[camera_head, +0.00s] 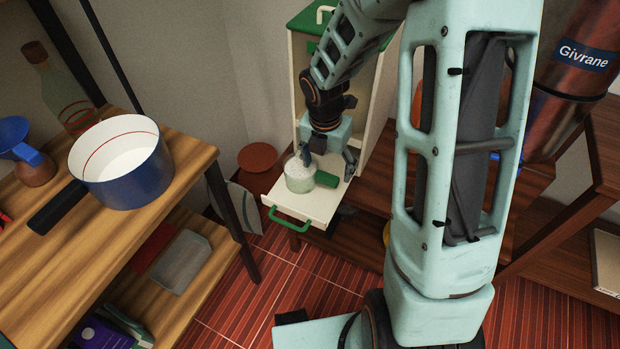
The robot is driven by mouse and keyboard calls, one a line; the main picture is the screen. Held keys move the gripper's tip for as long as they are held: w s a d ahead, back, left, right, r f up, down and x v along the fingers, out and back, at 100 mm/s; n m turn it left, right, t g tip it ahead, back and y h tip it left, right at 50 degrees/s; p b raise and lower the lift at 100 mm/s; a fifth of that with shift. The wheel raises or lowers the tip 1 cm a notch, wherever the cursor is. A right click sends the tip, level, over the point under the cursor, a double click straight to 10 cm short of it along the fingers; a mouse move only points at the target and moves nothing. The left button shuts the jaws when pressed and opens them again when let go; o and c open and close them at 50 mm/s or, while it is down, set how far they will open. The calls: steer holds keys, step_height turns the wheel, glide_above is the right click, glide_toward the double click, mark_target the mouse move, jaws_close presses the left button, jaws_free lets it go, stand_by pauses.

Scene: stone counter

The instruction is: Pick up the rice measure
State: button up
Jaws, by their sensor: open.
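The rice measure (299,180) looks like a pale greenish cup with a stubby green handle (326,180) on its right. It sits in the pulled-out cream drawer (312,207), which has a green pull at its front. White contents show at the cup's top. My gripper (329,162) is open and points down just above and behind the measure, its fingers near the cup's rim and handle. I cannot tell if a finger touches it. The gripper hides part of the cup's far side.
The drawer belongs to a tall cream and green dispenser (297,75) that stands close behind and beside my arm. A wooden shelf at left holds a blue pot (128,178), a bottle (58,90) and a blue funnel (22,142). A large copper-coloured cylinder (570,70) stands at right.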

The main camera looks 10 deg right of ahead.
mark_target(326, 175)
steer(key=f, duration=0.1)
steer(key=f+b, duration=0.1)
steer(key=f, duration=0.3)
steer(key=shift+w+b, duration=0.25)
steer(key=shift+b, duration=0.15)
steer(key=shift+r, duration=0.1)
steer(key=c, duration=1.7)
steer(key=shift+c, duration=0.6)
steer(key=shift+r, duration=0.15)
